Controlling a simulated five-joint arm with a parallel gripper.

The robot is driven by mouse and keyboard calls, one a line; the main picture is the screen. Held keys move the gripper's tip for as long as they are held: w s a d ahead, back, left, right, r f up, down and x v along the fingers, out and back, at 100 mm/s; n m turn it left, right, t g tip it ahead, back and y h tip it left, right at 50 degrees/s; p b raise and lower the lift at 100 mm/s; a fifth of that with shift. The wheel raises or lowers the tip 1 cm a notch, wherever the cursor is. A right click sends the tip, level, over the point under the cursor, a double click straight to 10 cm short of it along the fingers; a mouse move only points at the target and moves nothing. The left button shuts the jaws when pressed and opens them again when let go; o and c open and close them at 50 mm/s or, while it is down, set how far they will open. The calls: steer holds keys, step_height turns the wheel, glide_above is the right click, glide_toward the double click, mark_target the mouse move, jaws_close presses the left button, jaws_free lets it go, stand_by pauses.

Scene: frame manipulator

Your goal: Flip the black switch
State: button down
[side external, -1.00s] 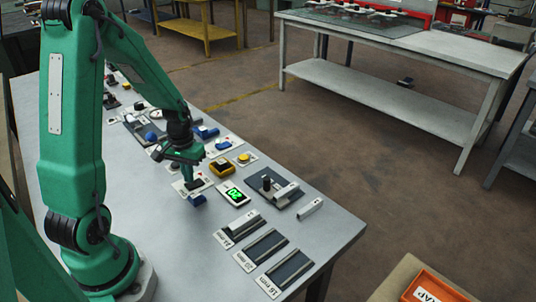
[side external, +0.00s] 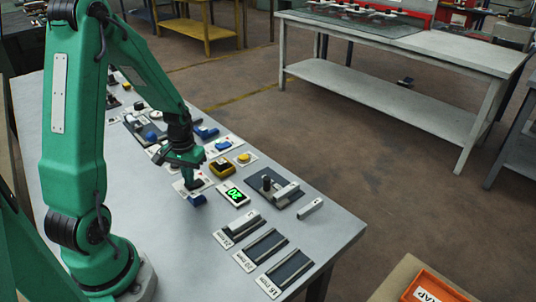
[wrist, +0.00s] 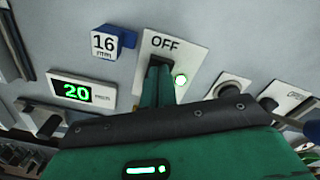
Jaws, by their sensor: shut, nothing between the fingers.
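The black switch (wrist: 157,61) sits on a white plate marked OFF (wrist: 190,42) in the wrist view, and the fingers hide most of it. In the side external view my gripper (side external: 193,184) points down at the switch plate (side external: 179,189), low over the bench.
A blue block with a 16 mm tag (wrist: 104,43) stands close beside the plate. A display reading 20 (side external: 233,195) and a yellow-black button box (side external: 222,167) are nearby. Labelled slotted blocks (side external: 266,246) lie toward the front edge. The bench's right front corner (side external: 335,232) is clear.

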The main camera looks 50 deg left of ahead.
steer(key=shift+f, duration=0.25)
steer(key=shift+r, duration=3.55)
steer(key=s+d+r+m+t, duration=0.2)
steer(key=s+d+r+m, duration=0.1)
steer(key=d+r, duration=0.5)
steer(key=s+d+r+m+t, duration=0.3)
steer(key=d+r, duration=0.5)
steer(key=d, duration=0.2)
steer(key=shift+s+r+t, duration=0.2)
steer(key=shift+s+t, duration=0.1)
steer(key=shift+s, duration=0.1)
